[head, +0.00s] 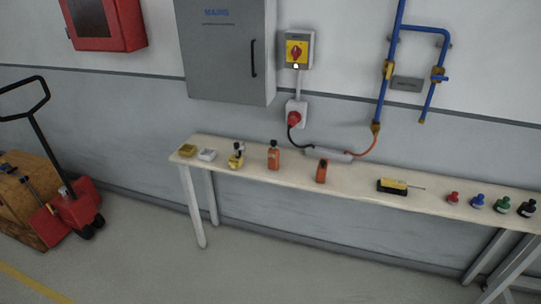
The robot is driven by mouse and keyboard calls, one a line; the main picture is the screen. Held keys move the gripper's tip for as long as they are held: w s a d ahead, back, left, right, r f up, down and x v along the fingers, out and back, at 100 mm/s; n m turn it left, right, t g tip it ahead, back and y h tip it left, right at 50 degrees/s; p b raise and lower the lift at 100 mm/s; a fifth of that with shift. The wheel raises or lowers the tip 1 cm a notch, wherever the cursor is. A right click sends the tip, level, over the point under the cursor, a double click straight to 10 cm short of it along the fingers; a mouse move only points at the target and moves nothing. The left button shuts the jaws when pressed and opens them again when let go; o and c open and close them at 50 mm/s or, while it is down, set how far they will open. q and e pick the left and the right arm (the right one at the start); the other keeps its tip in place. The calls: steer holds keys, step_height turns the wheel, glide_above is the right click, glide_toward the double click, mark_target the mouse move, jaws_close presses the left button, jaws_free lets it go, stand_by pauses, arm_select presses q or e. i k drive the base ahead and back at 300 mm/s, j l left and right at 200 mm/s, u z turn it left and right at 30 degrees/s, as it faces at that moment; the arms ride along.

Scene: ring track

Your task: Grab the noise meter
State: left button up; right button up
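Several small items stand on a long pale bench (350,192) against the wall. A yellow and black handheld device (393,184) with a thin tip pointing right lies on the bench right of centre; it may be the noise meter. An orange device with a dark face (321,171) stands to its left and could also be a meter. No label can be read at this size, so I cannot tell for certain which one is the noise meter. Neither of my grippers is in view.
Left on the bench are a yellow box (187,150), a white box (207,154), a yellow-black item (236,158) and an orange bottle (273,157). Several coloured bottles (477,201) stand right. A red pallet truck (75,206) is at far left. Floor before the bench is clear.

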mark_target(273, 153)
steer(key=i+j, duration=0.7)
steer(key=j, duration=0.25)
steer(key=l+z, duration=0.05)
